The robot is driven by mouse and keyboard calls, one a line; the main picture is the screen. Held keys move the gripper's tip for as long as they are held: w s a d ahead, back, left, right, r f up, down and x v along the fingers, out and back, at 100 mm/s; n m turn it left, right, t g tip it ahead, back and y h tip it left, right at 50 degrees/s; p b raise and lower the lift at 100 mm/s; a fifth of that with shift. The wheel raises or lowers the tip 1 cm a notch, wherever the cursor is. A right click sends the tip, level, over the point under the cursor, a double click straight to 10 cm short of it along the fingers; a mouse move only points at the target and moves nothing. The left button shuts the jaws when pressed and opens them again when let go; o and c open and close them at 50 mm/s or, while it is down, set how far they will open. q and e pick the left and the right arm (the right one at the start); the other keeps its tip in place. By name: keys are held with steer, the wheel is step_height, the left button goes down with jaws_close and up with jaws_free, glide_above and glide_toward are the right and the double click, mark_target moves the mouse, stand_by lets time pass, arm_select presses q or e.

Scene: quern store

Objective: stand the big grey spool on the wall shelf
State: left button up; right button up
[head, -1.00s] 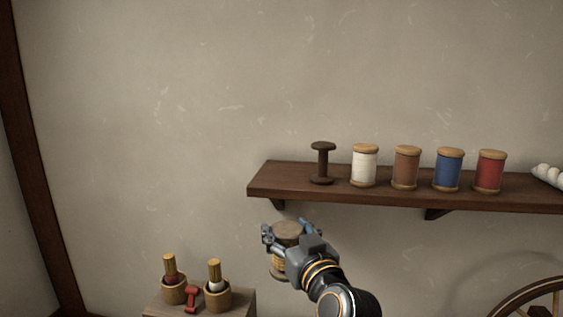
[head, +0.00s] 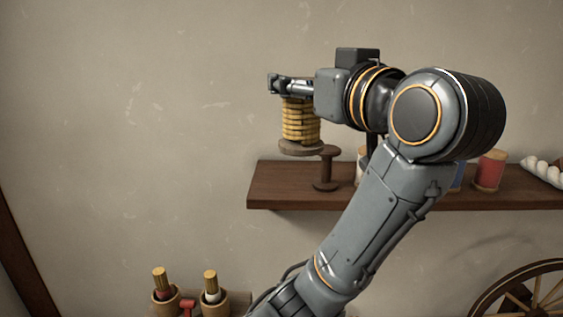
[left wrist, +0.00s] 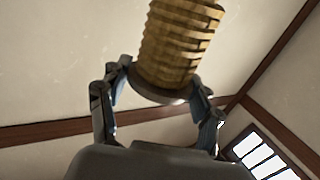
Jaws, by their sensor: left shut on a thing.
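The big spool (head: 300,122) has grey-brown end discs and is wound with yellow-tan strand. My left gripper (head: 288,86) is shut on it near its upper end and holds it roughly upright, above the left part of the wall shelf (head: 275,186). In the left wrist view the spool (left wrist: 178,45) sits between the two fingers (left wrist: 160,98), its near disc at the fingertips. Its lower disc shows just above the shelf's back edge in the head view, apart from the board as far as I can see. My right gripper is not in view.
A dark empty spool (head: 327,170) stands on the shelf close beside the held one. Red (head: 489,170) and other thread spools stand further right, partly behind my arm. The shelf's left end is bare. Brushes in pots (head: 163,295) and a wheel (head: 525,290) are below.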

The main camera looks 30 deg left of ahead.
arm_select(q)
steer(key=w+a+f+p, duration=0.5)
steer(key=w+a+f, duration=0.3)
steer(key=f, duration=0.4)
steer(key=shift+w+f+p, duration=0.15)
steer(key=shift+w+p, duration=0.15)
steer(key=shift+w, duration=0.25)
steer(key=shift+d, duration=0.1)
steer(key=o, duration=0.8)
steer(key=shift+f, duration=0.2)
steer(key=o, duration=0.4)
steer(key=shift+r, duration=0.15)
